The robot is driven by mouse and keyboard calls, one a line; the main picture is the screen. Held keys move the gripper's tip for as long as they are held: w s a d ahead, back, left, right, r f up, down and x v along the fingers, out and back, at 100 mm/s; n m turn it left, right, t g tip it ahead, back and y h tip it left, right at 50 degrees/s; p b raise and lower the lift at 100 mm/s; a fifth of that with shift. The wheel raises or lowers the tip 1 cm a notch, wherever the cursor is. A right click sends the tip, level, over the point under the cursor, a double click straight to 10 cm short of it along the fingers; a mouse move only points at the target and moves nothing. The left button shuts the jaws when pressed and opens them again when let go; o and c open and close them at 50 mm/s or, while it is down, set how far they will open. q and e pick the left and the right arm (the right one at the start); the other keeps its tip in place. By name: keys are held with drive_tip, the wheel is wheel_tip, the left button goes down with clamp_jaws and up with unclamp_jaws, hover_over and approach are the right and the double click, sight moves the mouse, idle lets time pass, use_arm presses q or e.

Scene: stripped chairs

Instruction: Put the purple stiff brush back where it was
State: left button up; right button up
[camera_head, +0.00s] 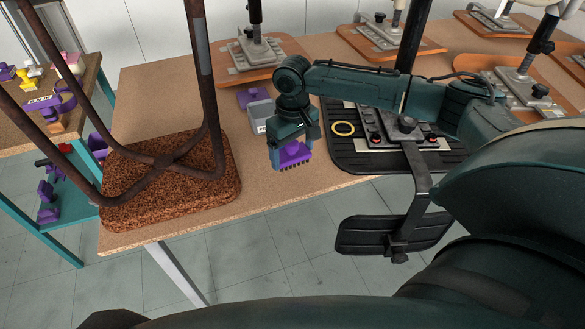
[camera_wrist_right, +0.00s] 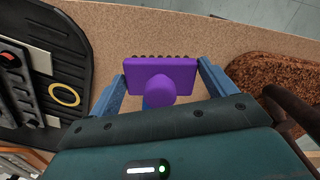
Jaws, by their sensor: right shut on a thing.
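The purple stiff brush (camera_head: 294,156) hangs bristles down from my right gripper (camera_head: 290,148), near the front edge of the table. In the right wrist view the brush (camera_wrist_right: 162,78) sits between the two blue fingers of the gripper (camera_wrist_right: 161,88), with a row of dark bristles along its far edge. The gripper is shut on it. The brush appears held over the table, but its exact height cannot be told. My left gripper is not in view.
An upturned chair with a brown speckled seat (camera_head: 170,190) stands left on the wooden table (camera_head: 150,85). A grey container (camera_head: 261,115) and a purple item (camera_head: 252,96) lie behind my gripper. A black chair part with a yellow ring (camera_head: 343,128) is right. A side shelf (camera_head: 58,240) holds several purple things.

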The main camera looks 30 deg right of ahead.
sight(293, 166)
wheel_tip(293, 166, down, 5)
drive_tip(key=shift+p, duration=0.75)
drive_tip(key=shift+f, duration=0.25)
drive_tip(key=o, duration=0.8)
drive_tip(key=shift+c, duration=0.2)
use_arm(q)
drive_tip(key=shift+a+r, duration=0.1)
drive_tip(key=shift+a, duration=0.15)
